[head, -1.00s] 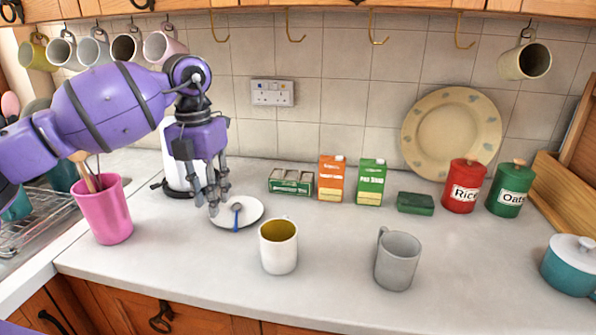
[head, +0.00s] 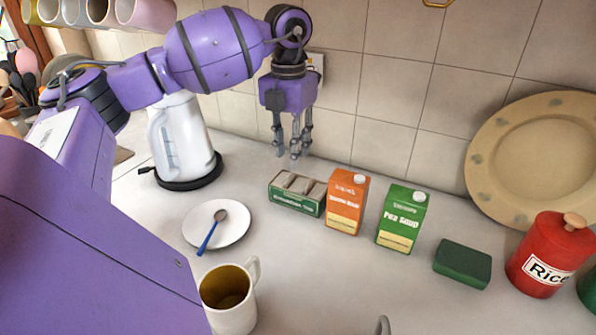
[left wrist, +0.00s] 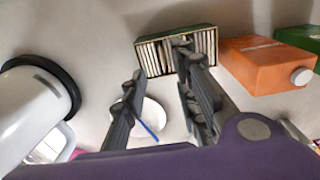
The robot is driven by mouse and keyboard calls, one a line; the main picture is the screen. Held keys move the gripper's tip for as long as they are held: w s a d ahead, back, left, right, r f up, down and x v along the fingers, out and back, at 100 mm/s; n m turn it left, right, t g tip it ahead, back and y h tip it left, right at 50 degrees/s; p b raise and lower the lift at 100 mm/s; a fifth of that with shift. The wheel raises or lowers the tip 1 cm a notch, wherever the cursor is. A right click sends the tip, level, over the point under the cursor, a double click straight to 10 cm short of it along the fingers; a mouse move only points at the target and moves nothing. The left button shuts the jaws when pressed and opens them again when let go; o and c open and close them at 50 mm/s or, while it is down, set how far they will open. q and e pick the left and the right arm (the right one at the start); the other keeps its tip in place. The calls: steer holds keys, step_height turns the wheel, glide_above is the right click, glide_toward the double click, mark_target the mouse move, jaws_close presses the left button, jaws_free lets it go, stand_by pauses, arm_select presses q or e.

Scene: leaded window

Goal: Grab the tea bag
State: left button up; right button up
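The tea bags stand in a row in an open green box (head: 297,203) on the counter, left of the orange carton. The box with its pale tea bags (left wrist: 155,55) also shows in the left wrist view, beyond my fingers. My left gripper (head: 293,150) hangs fingers down above and behind the box in the head view. Its fingers are apart in the left wrist view (left wrist: 155,85), with nothing between them. One finger overlaps the box's right part there; I cannot tell how high above it is. My right gripper is not in view.
An orange carton (head: 347,203) and a green soup carton (head: 402,218) stand right of the box. A white kettle (head: 181,145) stands left. A saucer (head: 217,226) with a blue-handled spoon and a white mug (head: 229,297) are nearer. The tiled wall is close behind.

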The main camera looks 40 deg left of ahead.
mark_target(290, 174)
arm_select(q)
steer(key=shift+s+d+f+p, duration=0.15)
steer(key=shift+f+p, duration=0.1)
steer(key=shift+f, duration=1.3)
steer(key=shift+s+d+f+p, duration=0.1)
steer(key=shift+f+p, duration=0.1)
steer(key=shift+f, duration=1.3)
jaws_close()
